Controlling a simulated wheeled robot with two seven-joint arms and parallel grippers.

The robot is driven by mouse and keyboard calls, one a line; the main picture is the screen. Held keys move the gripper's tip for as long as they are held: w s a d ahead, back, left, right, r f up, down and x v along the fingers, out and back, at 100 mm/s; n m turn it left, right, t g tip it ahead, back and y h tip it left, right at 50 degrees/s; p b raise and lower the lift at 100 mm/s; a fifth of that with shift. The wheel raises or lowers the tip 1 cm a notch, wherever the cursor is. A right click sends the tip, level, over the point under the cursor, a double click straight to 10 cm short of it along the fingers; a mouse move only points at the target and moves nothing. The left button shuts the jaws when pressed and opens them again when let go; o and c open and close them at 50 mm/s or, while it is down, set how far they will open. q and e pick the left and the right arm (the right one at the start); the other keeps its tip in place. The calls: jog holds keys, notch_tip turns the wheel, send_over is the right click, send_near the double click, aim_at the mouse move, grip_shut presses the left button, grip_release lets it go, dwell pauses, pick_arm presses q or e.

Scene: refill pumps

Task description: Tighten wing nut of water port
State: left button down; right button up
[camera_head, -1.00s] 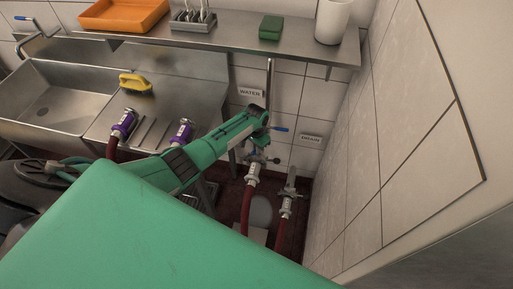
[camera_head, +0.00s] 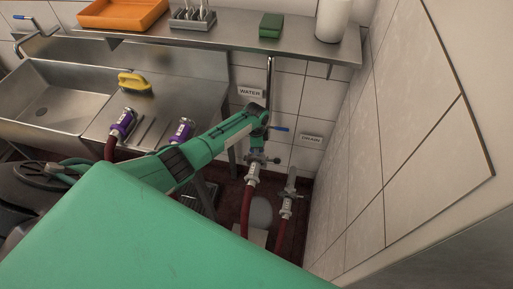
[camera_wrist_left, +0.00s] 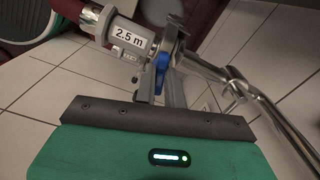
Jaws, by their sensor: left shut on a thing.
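The water port is a steel pipe coming down the wall below the WATER label (camera_head: 250,92), joined to a red hose (camera_head: 246,208) by a metal clamp coupling (camera_head: 253,170). In the left wrist view, the coupling shows with a "2.5 m" tag (camera_wrist_left: 128,38) beside it. My left gripper (camera_head: 260,148) is at this joint. Its grey fingers (camera_wrist_left: 162,88) are shut on a small blue piece (camera_wrist_left: 161,72) at the clamp, apparently the wing nut. The fingers hide part of it. My right gripper is not in view.
The drain coupling (camera_head: 288,190) with its hose stands close to the right, under the DRAIN label (camera_head: 311,140). A steel shelf (camera_head: 225,42) and sink (camera_head: 45,95) are behind. A tiled wall (camera_head: 370,170) bounds the right.

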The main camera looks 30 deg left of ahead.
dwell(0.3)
pick_arm(q)
jog(key=c, duration=1.5)
grip_release()
notch_tip(320, 180, up, 14)
jog(key=shift+f+b, duration=0.1)
jog(key=shift+b, duration=0.75)
jog(key=shift+s, duration=0.1)
